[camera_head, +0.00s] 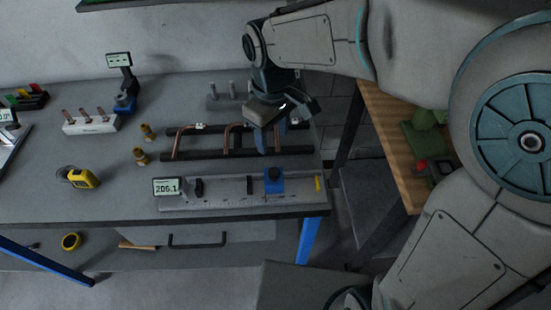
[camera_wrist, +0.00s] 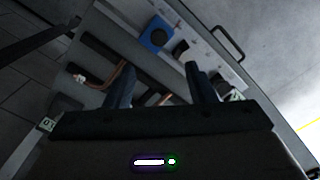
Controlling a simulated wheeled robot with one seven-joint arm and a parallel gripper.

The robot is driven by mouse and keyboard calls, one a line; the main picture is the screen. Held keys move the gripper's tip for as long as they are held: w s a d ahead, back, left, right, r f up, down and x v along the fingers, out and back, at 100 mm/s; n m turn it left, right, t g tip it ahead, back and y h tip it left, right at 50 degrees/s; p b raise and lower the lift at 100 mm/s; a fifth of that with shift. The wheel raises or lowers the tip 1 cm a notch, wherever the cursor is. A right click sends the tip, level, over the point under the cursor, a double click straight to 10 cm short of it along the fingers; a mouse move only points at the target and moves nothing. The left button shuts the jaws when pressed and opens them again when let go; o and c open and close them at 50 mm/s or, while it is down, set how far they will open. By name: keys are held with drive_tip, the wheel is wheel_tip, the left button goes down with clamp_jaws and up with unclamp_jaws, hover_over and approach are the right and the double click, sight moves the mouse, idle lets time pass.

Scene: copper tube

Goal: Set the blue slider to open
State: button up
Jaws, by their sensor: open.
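The blue slider (camera_head: 274,186) sits near the right part of a long grey ruled rail (camera_head: 225,201) at the table's front edge. It has a dark round knob on top. In the wrist view the blue slider (camera_wrist: 151,41) shows at the upper middle, beyond my fingertips. My gripper (camera_head: 271,142) is open and empty, above the copper tube rack and behind the slider, apart from it. Its two fingers point down. In the wrist view my gripper (camera_wrist: 160,72) shows both fingers spread, with nothing between them touching. A display (camera_head: 168,187) at the rail's left end appears to read 206.1.
Bent copper tubes (camera_head: 229,139) lie across dark bars (camera_head: 200,158) just behind the rail. Brass fittings (camera_head: 141,156) and a yellow tool (camera_head: 78,177) lie to the left. A yellow marker (camera_head: 318,183) is at the rail's right end. A wooden bench (camera_head: 382,122) stands at right.

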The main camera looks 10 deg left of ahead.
sight(274, 171)
wheel_tip(274, 171, down, 12)
drive_tip(key=shift+f+p, duration=0.25)
drive_tip(key=shift+p, duration=0.3)
clamp_jaws()
drive_tip(key=shift+d, duration=0.1)
